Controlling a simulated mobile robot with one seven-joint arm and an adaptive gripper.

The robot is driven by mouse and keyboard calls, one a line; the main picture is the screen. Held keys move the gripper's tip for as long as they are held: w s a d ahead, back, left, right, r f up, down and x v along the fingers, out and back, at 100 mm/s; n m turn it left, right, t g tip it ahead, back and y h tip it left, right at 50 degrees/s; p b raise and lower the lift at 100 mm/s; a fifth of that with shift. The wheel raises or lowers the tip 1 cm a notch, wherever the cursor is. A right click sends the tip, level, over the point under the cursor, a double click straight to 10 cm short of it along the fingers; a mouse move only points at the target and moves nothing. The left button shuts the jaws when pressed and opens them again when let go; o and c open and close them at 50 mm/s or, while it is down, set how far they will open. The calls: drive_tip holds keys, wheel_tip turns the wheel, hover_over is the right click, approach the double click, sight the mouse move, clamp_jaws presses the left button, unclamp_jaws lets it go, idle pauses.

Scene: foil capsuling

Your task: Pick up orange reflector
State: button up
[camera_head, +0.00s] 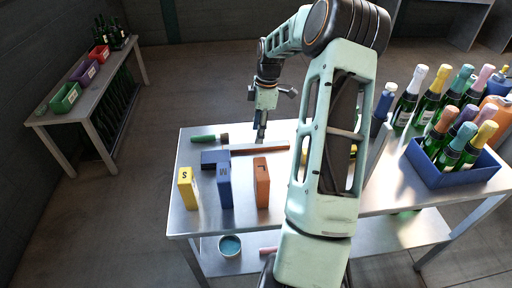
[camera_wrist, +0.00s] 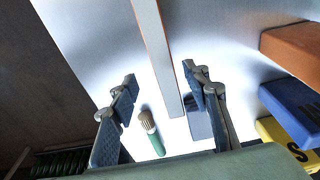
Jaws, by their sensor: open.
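A long, thin orange strip (camera_head: 262,149), which I take to be the orange reflector, lies on the metal table in the head view. In the wrist view the strip (camera_wrist: 153,42) shows a pale, shiny face with orange edges and runs down between my fingers. My gripper (camera_head: 260,138) points down above the strip, beside its middle. In the wrist view my gripper (camera_wrist: 160,80) is open and empty, one finger on each side of the strip. I cannot tell the exact height gap.
Yellow (camera_head: 188,188), blue (camera_head: 224,185) and orange (camera_head: 262,183) blocks stand in front. A blue crate of bottles (camera_head: 452,173) is at right.

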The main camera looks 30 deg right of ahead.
sight(256, 147)
drive_tip(key=f, duration=0.5)
drive_tip(key=shift+a, duration=0.3)
drive_tip(key=shift+c, duration=0.4)
clamp_jaws()
drive_tip(key=shift+r, duration=0.15)
